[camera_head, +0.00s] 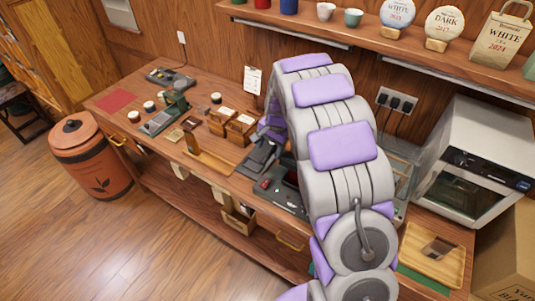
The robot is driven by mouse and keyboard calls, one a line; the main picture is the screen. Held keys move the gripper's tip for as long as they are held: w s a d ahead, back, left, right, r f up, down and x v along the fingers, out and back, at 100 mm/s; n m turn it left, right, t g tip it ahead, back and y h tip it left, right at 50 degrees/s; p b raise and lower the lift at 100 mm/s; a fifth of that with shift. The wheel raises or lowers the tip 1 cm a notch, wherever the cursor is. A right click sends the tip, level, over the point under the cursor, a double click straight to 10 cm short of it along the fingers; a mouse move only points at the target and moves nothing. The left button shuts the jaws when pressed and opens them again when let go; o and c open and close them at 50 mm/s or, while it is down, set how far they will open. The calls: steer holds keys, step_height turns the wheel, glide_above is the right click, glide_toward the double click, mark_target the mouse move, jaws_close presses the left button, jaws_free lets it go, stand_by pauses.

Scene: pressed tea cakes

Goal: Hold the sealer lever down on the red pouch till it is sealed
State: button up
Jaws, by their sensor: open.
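My arm arches over the workbench, and its far end comes down past a purple link to my gripper (262,153). The gripper is dark, partly hidden by my arm, and looks open. It is over or just behind a dark, low machine (288,198), which looks like the sealer. My arm covers the machine's right part, and I cannot make out its lever. A small red patch (264,184) shows on the machine's left end. I cannot tell whether it is the red pouch or part of the machine. I cannot tell whether the gripper touches anything.
Wooden boxes (240,129) and a green-grey device (165,113) stand left on the bench (140,84). A red mat (115,101) lies at its far left. A white oven (476,160) and a wooden tray (433,254) are at right. A shelf (420,48) runs above.

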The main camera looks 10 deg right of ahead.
steer(key=shift+w+a+r, duration=0.1)
steer(key=shift+w+r, duration=0.15)
steer(key=shift+w, duration=0.1)
steer(key=r, duration=0.1)
steer(key=r+p, duration=0.1)
steer(key=r, duration=0.1)
steer(key=shift+s+d+r+p, duration=0.1)
steer(key=shift+s+d+p, duration=0.1)
steer(key=shift+d+p, duration=0.15)
steer(key=shift+w+d+r, duration=0.1)
steer(key=shift+r, duration=0.35)
step_height(320, 180, up, 13)
steer(key=s+d+p, duration=0.2)
steer(key=p, duration=0.3)
steer(key=shift+p, duration=0.35)
steer(key=shift+r, duration=0.1)
stand_by(0.4)
step_height(320, 180, up, 17)
steer(key=s+d, duration=0.2)
steer(key=shift+s+p, duration=0.15)
steer(key=shift+p, duration=0.15)
steer(key=shift+d, duration=0.1)
stand_by(0.5)
